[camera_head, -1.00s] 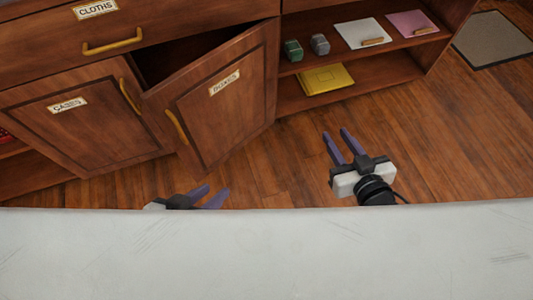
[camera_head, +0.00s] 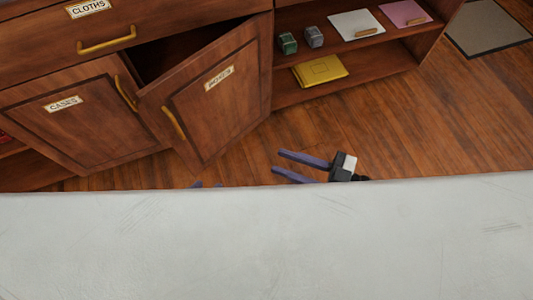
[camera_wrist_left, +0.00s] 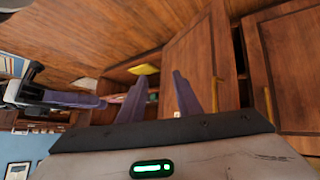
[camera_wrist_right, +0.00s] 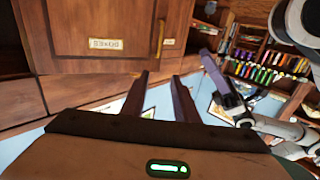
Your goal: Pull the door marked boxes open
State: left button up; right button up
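The door marked boxes (camera_head: 205,100) is a brown wooden panel standing ajar, with a dark gap behind its top edge. Its brass handle (camera_head: 173,122) is at the panel's left side. In the right wrist view a labelled door (camera_wrist_right: 105,44) with a brass handle (camera_wrist_right: 160,38) lies ahead of the fingers. My left gripper (camera_head: 207,185) is mostly hidden below the door; its fingers (camera_wrist_left: 158,82) are apart and empty in the left wrist view. My right gripper (camera_head: 276,161) is open and empty, right of the door's lower part, pointing left. Neither gripper touches the handle.
Left of it is the closed door marked cases (camera_head: 70,125), below the drawer marked cloths (camera_head: 60,45). Open shelves on the right hold a yellow folder (camera_head: 320,70) and small items. A pale surface crosses the bottom of the head view. The wood floor (camera_head: 420,125) on the right is clear.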

pick_arm(q)
jog(key=shift+w+d+r+b, duration=0.1)
jog(key=shift+w+d+b, duration=0.3)
jog(key=shift+w, duration=0.2)
pick_arm(e)
jog(key=shift+x, duration=2.75)
grip_shut()
pick_arm(q)
jog(key=shift+s, duration=0.15)
jog(key=shift+s+f, duration=0.15)
jog(key=shift+f, duration=0.15)
jog(key=shift+r, duration=0.1)
pick_arm(e)
jog(key=c, duration=0.6)
grip_release()
jog(key=o, duration=0.6)
pick_arm(q)
jog(key=shift+w, duration=0.2)
